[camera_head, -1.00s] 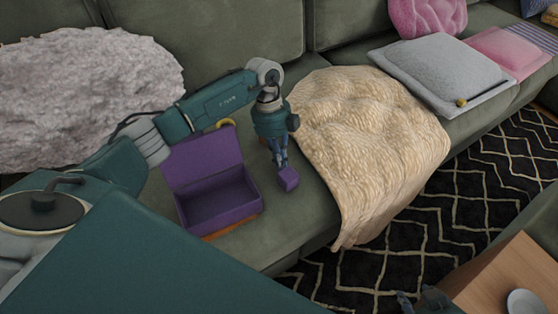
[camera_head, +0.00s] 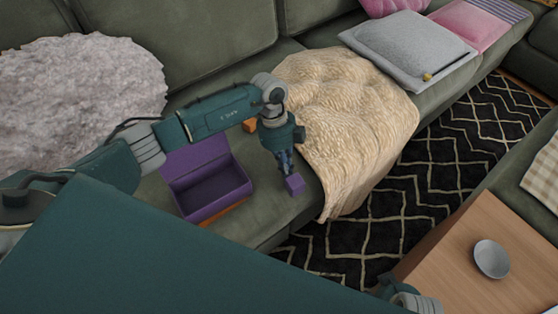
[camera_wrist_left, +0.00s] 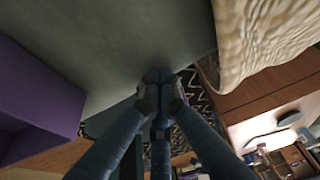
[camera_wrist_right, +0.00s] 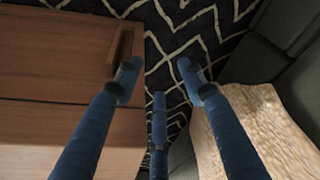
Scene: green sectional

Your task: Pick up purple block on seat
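The small purple block (camera_head: 295,186) is at the fingertips of my left gripper (camera_head: 286,167) in the head view, near the front edge of the green seat (camera_head: 262,222). The left fingers are drawn together on it. In the left wrist view the left fingertips (camera_wrist_left: 159,88) are close together and no clear purple shows between them. My right gripper (camera_wrist_right: 160,75) is open and empty in the right wrist view, over the patterned rug beside the wooden table.
An open purple box (camera_head: 210,190) sits on the seat left of the block. A cream blanket (camera_head: 350,120) drapes over the seat to the right. A wooden table (camera_head: 455,250) with a grey bowl (camera_head: 491,259) stands at lower right. The black patterned rug (camera_head: 440,160) is clear.

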